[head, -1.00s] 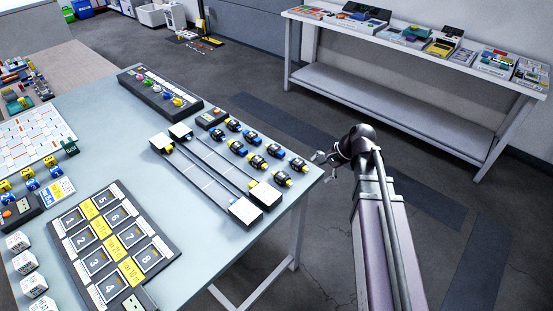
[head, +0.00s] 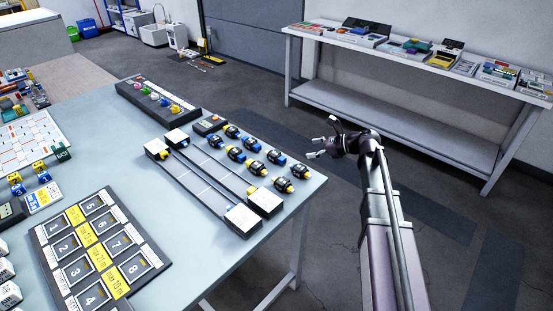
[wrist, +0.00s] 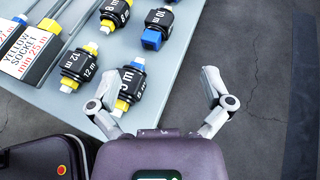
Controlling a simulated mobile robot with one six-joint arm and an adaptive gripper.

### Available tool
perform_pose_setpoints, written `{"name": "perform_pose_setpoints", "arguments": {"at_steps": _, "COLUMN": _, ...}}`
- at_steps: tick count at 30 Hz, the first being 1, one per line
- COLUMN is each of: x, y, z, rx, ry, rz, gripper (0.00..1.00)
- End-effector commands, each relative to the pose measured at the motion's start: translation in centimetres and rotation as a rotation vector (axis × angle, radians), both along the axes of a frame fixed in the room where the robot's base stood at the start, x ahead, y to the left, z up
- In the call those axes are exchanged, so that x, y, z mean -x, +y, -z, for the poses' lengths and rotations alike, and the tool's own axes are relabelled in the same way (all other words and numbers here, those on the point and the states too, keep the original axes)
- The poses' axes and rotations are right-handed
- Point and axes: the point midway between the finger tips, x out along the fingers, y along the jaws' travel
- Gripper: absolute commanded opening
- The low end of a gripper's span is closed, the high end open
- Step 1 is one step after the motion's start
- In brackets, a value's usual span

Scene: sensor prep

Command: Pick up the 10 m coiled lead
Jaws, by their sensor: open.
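The 10 m coiled lead (wrist: 157,25) is a black block with a blue plug end, lying on the table near its right edge; its label seems to read 10 m. In the head view it appears to be the blue-ended lead (head: 276,157) in the right-hand row. My gripper (wrist: 155,88) is open and empty. In the head view my gripper (head: 318,147) is out past the table's right edge, apart from the leads. In the wrist view its fingers frame the table edge, with the 9 m lead (wrist: 130,82) beside the left finger.
A 12 m lead (wrist: 80,65) and an 8 m lead (wrist: 115,12) lie close by. Long railed fixtures (head: 265,200) stand left of the leads. A numbered board (head: 100,250) lies nearer me. A white shelf bench (head: 400,120) stands behind; the floor between is clear.

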Motion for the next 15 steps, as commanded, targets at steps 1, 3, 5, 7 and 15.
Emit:
{"name": "perform_pose_setpoints", "arguments": {"at_steps": 1, "x": 0.0, "y": 0.0, "z": 0.0, "rx": 0.001, "ry": -0.001, "rz": 0.0, "gripper": 1.0}}
{"name": "perform_pose_setpoints", "arguments": {"at_steps": 3, "x": 0.0, "y": 0.0, "z": 0.0, "rx": 0.001, "ry": -0.001, "rz": 0.0, "gripper": 1.0}}
{"name": "perform_pose_setpoints", "arguments": {"at_steps": 5, "x": 0.0, "y": 0.1, "z": 0.1, "rx": 0.001, "ry": -0.002, "rz": -0.001, "gripper": 1.0}}
{"name": "perform_pose_setpoints", "arguments": {"at_steps": 7, "x": -0.1, "y": 0.4, "z": 0.3, "rx": 0.002, "ry": -0.001, "rz": -0.001, "gripper": 1.0}}
{"name": "perform_pose_setpoints", "arguments": {"at_steps": 15, "x": -0.8, "y": 3.0, "z": 1.6, "rx": 0.003, "ry": -0.003, "rz": -0.002, "gripper": 1.0}}
